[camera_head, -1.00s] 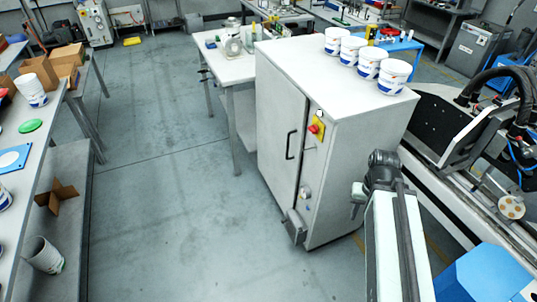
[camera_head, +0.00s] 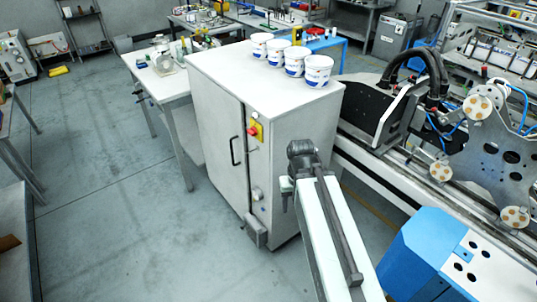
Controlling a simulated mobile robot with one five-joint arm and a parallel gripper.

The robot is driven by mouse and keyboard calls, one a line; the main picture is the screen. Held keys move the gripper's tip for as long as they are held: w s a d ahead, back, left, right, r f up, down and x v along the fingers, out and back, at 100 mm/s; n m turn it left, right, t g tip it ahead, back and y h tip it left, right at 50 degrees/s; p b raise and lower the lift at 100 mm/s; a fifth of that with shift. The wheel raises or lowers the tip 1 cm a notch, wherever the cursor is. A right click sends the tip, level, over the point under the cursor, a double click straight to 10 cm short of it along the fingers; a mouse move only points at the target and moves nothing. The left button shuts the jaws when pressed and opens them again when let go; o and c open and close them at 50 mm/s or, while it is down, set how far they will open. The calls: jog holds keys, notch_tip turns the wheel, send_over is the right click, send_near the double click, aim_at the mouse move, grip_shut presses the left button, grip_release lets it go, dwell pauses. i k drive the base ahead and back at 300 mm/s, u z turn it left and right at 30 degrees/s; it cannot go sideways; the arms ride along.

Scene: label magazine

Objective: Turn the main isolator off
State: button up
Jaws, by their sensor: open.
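The main isolator (camera_head: 254,130) is a red knob on a yellow plate, high on the narrow front strip of the pale grey cabinet (camera_head: 219,116). The knob's exact turn position is too small to read. My arm reaches up from the bottom of the picture to a dark joint right of and below the isolator. My gripper (camera_head: 285,197) shows only as a small part at the arm's far end, largely hidden by the arm. It is open, apart from the isolator, with nothing seen in it.
Several white tubs (camera_head: 318,70) stand on top. A machine with a blue housing (camera_head: 420,250) is at the right. The floor (camera_head: 120,215) at left is clear.

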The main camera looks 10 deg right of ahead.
aim_at(253, 132)
jog(key=u, duration=3.55)
jog(key=k, duration=0.65)
jog(key=z, duration=1.4)
jog(key=i, duration=0.5)
jog(key=u, duration=0.05)
